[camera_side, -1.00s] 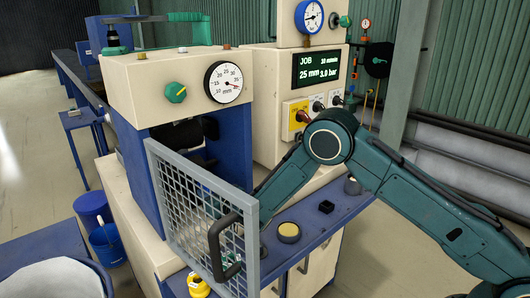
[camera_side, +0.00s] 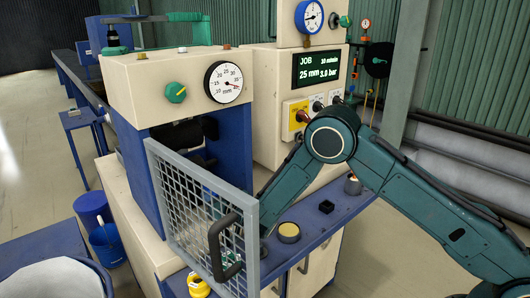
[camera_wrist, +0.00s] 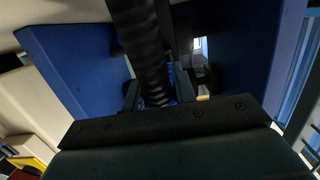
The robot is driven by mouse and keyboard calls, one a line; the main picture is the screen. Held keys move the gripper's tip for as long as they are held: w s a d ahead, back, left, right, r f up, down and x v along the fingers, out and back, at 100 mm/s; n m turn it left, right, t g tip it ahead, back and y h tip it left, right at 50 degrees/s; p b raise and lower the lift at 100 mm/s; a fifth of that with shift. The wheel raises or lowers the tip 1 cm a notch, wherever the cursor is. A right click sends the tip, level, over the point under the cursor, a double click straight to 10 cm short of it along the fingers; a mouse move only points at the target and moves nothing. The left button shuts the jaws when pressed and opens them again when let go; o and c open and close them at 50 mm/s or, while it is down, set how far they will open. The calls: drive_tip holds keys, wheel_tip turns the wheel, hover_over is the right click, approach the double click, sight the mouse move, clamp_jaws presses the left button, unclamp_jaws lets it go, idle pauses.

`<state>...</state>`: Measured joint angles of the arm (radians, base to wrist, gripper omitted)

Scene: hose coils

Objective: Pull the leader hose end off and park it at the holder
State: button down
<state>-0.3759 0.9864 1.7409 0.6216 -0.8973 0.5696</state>
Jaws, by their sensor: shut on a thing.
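A black ribbed hose (camera_wrist: 143,45) runs down the middle of the wrist view into my gripper (camera_wrist: 158,92). The gripper is shut on the hose, with a finger on each side of it. The end of the hose below the jaws is hidden by the gripper body. In the side view my forearm reaches down behind the mesh guard (camera_side: 203,215), which hides the gripper and the hose in it. Dark rounded shapes (camera_side: 190,132) show in the machine's opening. I cannot tell which thing is the holder.
The mesh guard with its black handle (camera_side: 222,247) stands close in front of the arm. On the blue bench (camera_side: 308,238) are a yellow-topped round pad (camera_side: 289,231), a black block (camera_side: 326,206) and a small cup (camera_side: 352,185). Blue walls (camera_wrist: 75,60) flank the hose closely.

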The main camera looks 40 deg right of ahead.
drive_tip(key=s, duration=0.6)
idle(0.6)
drive_tip(key=shift+s+d, duration=0.15)
drive_tip(key=shift+d, duration=0.05)
